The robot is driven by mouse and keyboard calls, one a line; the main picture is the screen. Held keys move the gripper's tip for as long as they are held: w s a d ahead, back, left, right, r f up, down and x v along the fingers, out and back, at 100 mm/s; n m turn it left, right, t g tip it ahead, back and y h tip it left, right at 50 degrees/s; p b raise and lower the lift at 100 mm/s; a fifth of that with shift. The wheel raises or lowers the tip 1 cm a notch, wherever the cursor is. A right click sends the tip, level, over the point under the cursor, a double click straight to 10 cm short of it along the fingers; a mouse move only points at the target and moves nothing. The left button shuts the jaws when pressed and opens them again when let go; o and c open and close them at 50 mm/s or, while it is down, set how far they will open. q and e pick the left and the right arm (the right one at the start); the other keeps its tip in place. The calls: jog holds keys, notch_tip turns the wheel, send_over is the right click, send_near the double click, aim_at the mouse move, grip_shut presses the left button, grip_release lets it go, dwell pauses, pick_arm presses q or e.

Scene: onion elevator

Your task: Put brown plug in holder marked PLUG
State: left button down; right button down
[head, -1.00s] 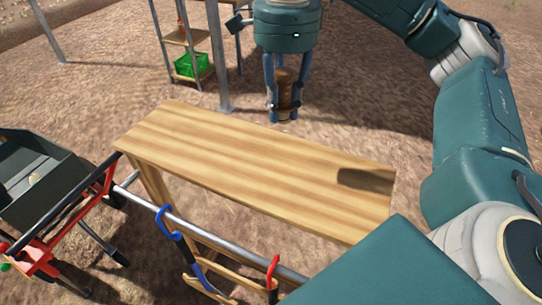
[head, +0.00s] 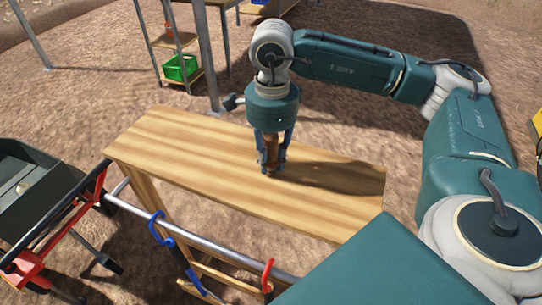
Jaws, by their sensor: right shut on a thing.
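The brown plug (head: 271,152) is upright between the fingers of my right gripper (head: 271,168). The gripper points down and is shut on the plug, over the middle of the wooden bench top (head: 190,160). The plug's lower end is at or just above the wood; I cannot tell whether it touches. The fingers hide part of the plug. No holder marked PLUG can be made out in the head view. My left gripper is not in view.
A shelf with a green crate (head: 180,68) stands behind the bench. A metal rail (head: 200,245) with blue and red hooks runs along the near side. A dark green bin (head: 35,185) is at left. The bench's left part is clear.

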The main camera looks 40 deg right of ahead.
jog(key=shift+f, duration=0.25)
jog(key=c, duration=1.5)
grip_release()
jog(key=shift+r, duration=0.1)
jog(key=shift+r, duration=0.1)
